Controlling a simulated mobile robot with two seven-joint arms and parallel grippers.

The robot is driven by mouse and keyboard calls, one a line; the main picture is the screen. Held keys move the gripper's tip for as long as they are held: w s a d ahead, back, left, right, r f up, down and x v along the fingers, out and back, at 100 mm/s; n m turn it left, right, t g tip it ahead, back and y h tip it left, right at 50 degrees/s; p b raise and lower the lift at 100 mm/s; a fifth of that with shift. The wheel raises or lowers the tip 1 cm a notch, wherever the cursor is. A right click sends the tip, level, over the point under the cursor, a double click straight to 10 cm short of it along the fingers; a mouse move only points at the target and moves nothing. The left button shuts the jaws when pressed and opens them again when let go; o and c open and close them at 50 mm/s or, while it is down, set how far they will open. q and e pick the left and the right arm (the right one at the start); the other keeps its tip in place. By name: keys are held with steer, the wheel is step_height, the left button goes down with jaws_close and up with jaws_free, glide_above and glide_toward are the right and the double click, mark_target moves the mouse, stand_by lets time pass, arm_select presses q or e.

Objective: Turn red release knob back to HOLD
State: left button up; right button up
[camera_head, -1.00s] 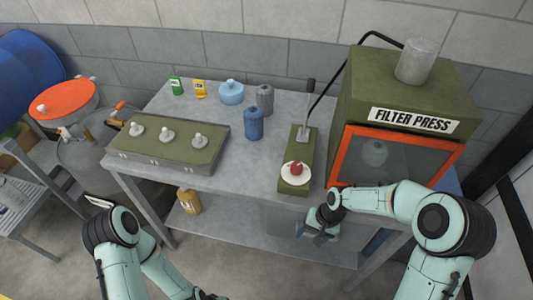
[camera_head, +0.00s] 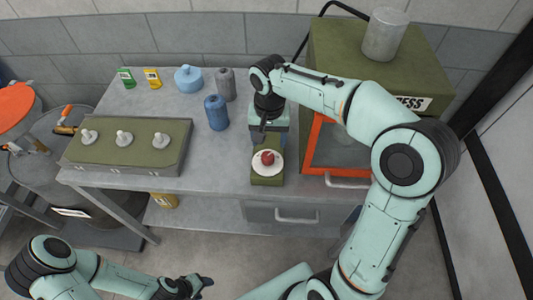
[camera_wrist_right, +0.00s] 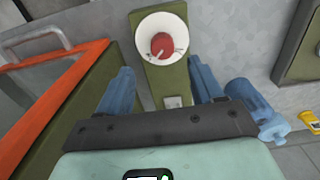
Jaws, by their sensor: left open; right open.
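The red release knob (camera_head: 267,157) sits at the centre of a round white dial (camera_head: 267,169) on the near end of a green panel (camera_head: 267,181). In the right wrist view the red knob (camera_wrist_right: 162,46) and white dial lie just beyond the fingertips. My right gripper (camera_head: 268,139) points down over the panel, just behind the knob. Its two blue fingers (camera_wrist_right: 161,77) are spread and empty, one on each side of the panel in that view. My left gripper (camera_head: 197,285) is low in front of the table, far from the knob; it is open.
The orange-framed filter press (camera_head: 312,140) stands close to the right of the panel. Blue bottles (camera_head: 217,113) stand to its left, and a green box with several white knobs (camera_head: 125,150) lies further left.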

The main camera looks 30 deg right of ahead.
mark_target(268, 155)
steer(key=f, duration=0.9)
steer(key=shift+w+f, duration=0.2)
steer(key=shift+w, duration=0.1)
steer(key=c, duration=1.1)
